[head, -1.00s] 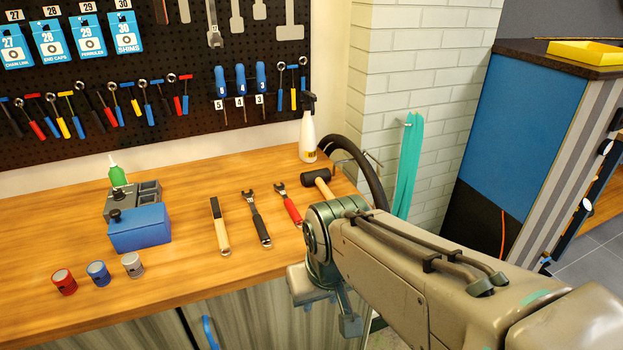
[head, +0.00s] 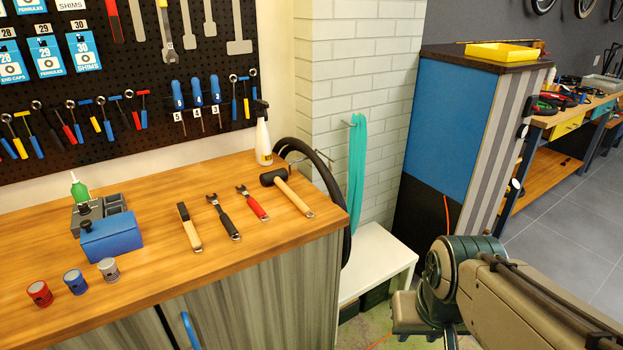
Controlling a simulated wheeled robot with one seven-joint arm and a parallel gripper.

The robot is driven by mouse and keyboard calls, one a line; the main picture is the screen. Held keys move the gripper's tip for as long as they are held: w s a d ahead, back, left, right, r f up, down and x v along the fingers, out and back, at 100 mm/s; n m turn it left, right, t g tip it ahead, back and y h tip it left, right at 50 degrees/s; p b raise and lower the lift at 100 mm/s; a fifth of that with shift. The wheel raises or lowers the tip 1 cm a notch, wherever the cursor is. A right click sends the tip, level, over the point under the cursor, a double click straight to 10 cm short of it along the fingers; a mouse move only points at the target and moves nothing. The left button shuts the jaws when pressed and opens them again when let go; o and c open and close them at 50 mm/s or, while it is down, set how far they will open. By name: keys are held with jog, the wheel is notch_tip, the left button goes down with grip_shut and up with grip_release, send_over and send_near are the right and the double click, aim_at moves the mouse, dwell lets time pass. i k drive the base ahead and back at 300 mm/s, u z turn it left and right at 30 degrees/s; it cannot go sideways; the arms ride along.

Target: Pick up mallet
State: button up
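The mallet (head: 293,197) lies on the wooden workbench (head: 150,272) near its right end. It has a black head (head: 273,177) toward the back and a light wooden handle that points toward the front right edge. Nothing covers it. My arm is at the lower right, apart from the bench and well to the right of the mallet. My gripper's fingers are not visible in the head view.
Left of the mallet lie a red-handled tool (head: 252,203), a black-handled tool (head: 223,217) and a wooden-handled tool (head: 189,228). A white spray bottle (head: 263,139) stands behind it. A white low table (head: 372,262) stands right of the bench, with black tubing (head: 331,183) nearby.

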aim_at(278, 177)
jog(key=z, duration=0.1)
jog(key=i, duration=1.4)
jog(key=u, duration=0.7)
